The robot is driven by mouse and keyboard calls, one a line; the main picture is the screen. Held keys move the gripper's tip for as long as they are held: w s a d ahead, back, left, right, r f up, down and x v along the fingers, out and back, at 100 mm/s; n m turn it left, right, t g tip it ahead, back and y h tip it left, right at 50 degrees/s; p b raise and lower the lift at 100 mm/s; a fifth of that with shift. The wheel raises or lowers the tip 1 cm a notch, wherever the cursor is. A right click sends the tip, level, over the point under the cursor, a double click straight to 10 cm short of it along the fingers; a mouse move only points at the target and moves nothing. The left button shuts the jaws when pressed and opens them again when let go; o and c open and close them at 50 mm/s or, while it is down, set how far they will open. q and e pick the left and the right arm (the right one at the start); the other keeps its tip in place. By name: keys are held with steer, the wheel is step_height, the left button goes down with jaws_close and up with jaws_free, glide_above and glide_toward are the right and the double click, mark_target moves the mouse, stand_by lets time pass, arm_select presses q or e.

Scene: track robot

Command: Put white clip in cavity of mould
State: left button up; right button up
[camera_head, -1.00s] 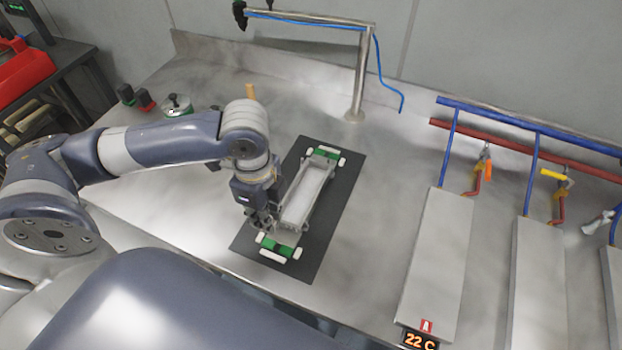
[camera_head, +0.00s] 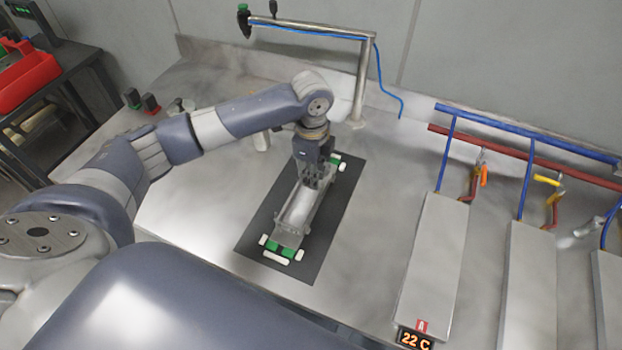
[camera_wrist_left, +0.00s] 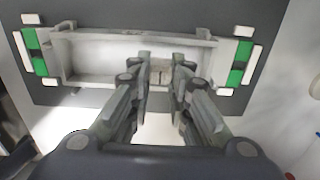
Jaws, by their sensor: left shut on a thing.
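The mould (camera_head: 297,212) is a long pale grey tray with an open cavity, lying on a dark mat (camera_head: 258,225). It also shows in the wrist view (camera_wrist_left: 95,58), running across the picture. My left gripper (camera_head: 318,184) is over the far half of the mould. In the wrist view its fingertips (camera_wrist_left: 161,72) are over the cavity, right of its middle. They are shut on a small pale piece (camera_wrist_left: 160,76), which appears to be the white clip; the fingers mostly hide it. I cannot tell whether it touches the cavity floor. My right gripper is out of view.
Green blocks with white bars (camera_head: 275,257) lie at both mould ends. A metal post (camera_head: 358,85) with a blue hose stands behind. Grey plates (camera_head: 435,260) lie to the right. The bench between mat and plates is clear.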

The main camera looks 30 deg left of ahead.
arm_select(q)
step_height(320, 180, down, 2)
steer(key=shift+s+f+p, duration=0.1)
steer(key=shift+f+p, duration=0.05)
steer(key=shift+p, duration=0.25)
steer(key=shift+f, duration=0.45)
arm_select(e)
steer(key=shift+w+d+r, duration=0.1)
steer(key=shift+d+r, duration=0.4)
arm_select(q)
steer(key=shift+f, duration=0.1)
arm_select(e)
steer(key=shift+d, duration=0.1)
arm_select(q)
steer(key=o, duration=0.7)
